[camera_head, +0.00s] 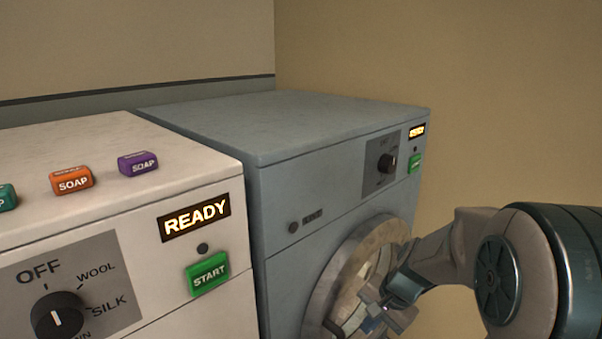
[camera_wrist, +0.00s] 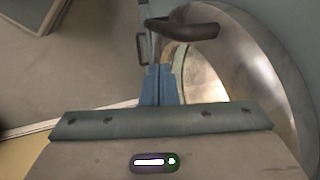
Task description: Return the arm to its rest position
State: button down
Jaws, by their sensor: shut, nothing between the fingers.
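My arm reaches in from the right in the head view. My gripper (camera_head: 368,314) is in front of the round door (camera_head: 350,262) of the blue-grey machine (camera_head: 300,180), low in the picture. In the wrist view the blue fingers of my gripper (camera_wrist: 161,72) are together with nothing between them. A dark curved handle (camera_wrist: 190,27) lies just beyond the fingertips, close to the metal door rim (camera_wrist: 245,70). I cannot tell whether the fingers touch it.
A white machine (camera_head: 130,215) with a READY sign stands at the left, with several SOAP blocks such as the orange one (camera_head: 72,180) on top. The blue-grey machine's top (camera_head: 290,120) is bare. A plain wall (camera_head: 510,100) stands behind at the right.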

jog(key=s+r+n+h+p, duration=0.3)
jog(key=s+r+n+p, duration=0.5)
jog(key=s+r, duration=0.8)
notch_tip(320, 180, up, 4)
jog(key=p, duration=0.3)
jog(key=shift+s+d+f+t+h, duration=0.15)
jog(key=shift+s+f+t+h, duration=0.1)
jog(key=shift+s+t+h, duration=0.1)
